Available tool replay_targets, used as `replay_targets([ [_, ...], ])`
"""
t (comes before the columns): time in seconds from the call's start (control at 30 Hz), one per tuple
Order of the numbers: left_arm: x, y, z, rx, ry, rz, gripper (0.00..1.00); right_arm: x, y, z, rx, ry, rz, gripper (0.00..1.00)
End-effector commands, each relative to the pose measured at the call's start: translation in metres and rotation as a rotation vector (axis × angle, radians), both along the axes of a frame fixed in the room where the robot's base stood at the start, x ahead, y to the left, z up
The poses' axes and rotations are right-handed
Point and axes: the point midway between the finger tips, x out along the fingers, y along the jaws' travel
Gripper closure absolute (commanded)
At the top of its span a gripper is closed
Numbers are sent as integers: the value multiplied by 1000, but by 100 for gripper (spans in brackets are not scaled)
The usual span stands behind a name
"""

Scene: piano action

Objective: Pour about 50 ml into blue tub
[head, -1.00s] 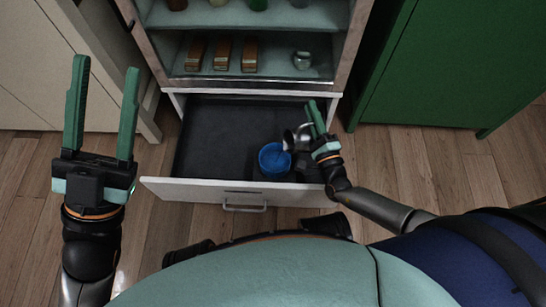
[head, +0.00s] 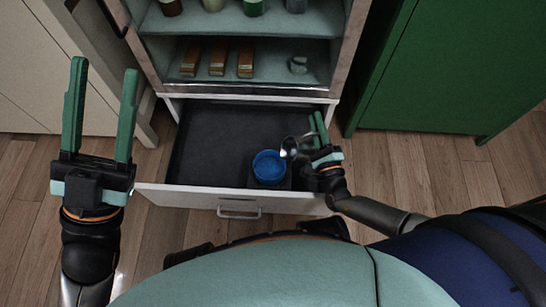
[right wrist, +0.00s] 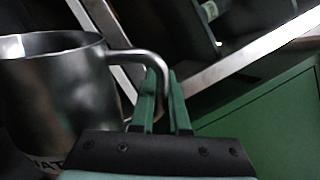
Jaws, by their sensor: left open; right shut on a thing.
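The blue tub (head: 269,167) is in the open drawer (head: 215,135), near its front right. It is round and open at the top; I cannot tell how much is inside. A shiny metal mug (head: 290,147) is just behind and to the right of the tub, beside its rim in the picture. My right gripper (head: 319,131) is shut on the mug's handle. The right wrist view shows the mug (right wrist: 55,90) at left, with my fingers (right wrist: 163,95) on its handle. Its contents are hidden. My left gripper (head: 102,105) is open and empty, left of the drawer.
Above the drawer, a shelf holds three brown blocks (head: 217,63) and a small clear item (head: 298,64). A higher shelf holds several containers (head: 253,7). A green cabinet (head: 430,75) stands at right. The drawer's left part is empty.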

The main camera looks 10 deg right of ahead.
Motion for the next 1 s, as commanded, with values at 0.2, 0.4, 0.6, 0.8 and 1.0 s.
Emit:
replay_targets([
  [0.2, 0, 0, 0, 0, 1, 0, 50, -1, -5, -5, 93, 1, -5, 100],
  [0.4, 0, 0, 0, 0, 1, 1, 50, 6, -13, -8, 228, 11, -10, 100],
  [0.6, 0, 0, 0, 0, 2, 1, 50, 4, -17, -14, 296, 15, -15, 100],
  [0.8, 0, 1, 0, 0, 2, 1, 50, 4, -17, -14, 298, 15, -14, 100],
  [1.0, 0, 1, 0, 0, 1, 3, 50, 4, -16, -14, 297, 14, -14, 100],
])
